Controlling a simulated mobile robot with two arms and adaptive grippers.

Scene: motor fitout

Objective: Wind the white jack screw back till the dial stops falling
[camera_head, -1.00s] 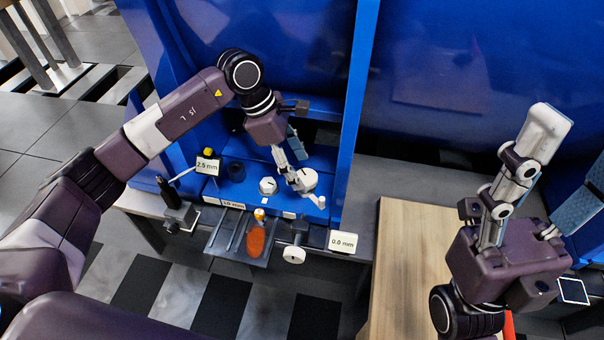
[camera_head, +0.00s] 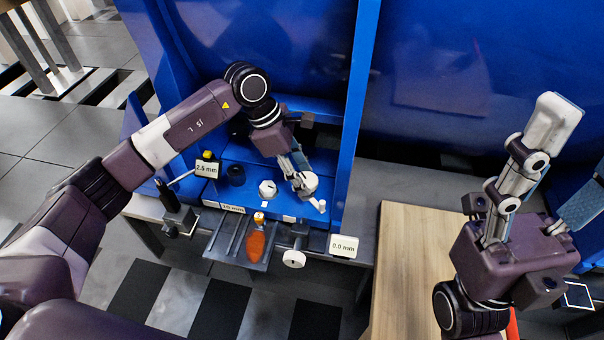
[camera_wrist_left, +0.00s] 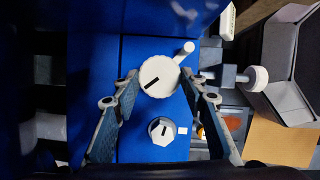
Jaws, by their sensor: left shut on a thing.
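A white wheel with a black mark and a small crank handle (camera_wrist_left: 160,77) sits on the blue panel. It also shows in the head view (camera_head: 309,184), partly covered by my left gripper (camera_head: 304,182). In the left wrist view the fingers of that gripper (camera_wrist_left: 163,88) close on the wheel from both sides. A second white wheel (camera_head: 293,259) is on a grey screw at the front edge, apart from the gripper. One readout (camera_head: 344,246) reads 0.0 mm and another (camera_head: 206,169) reads 2.5 mm. My right gripper (camera_head: 575,150) is open and empty at the right.
A smaller white knob (camera_head: 267,189) with a black mark is left of the gripped wheel. A black post (camera_head: 180,217) stands at the left. A grey tray (camera_head: 224,240) holds an orange object (camera_head: 255,245). Tall blue walls flank the panel. A wooden surface (camera_head: 412,265) is at the right.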

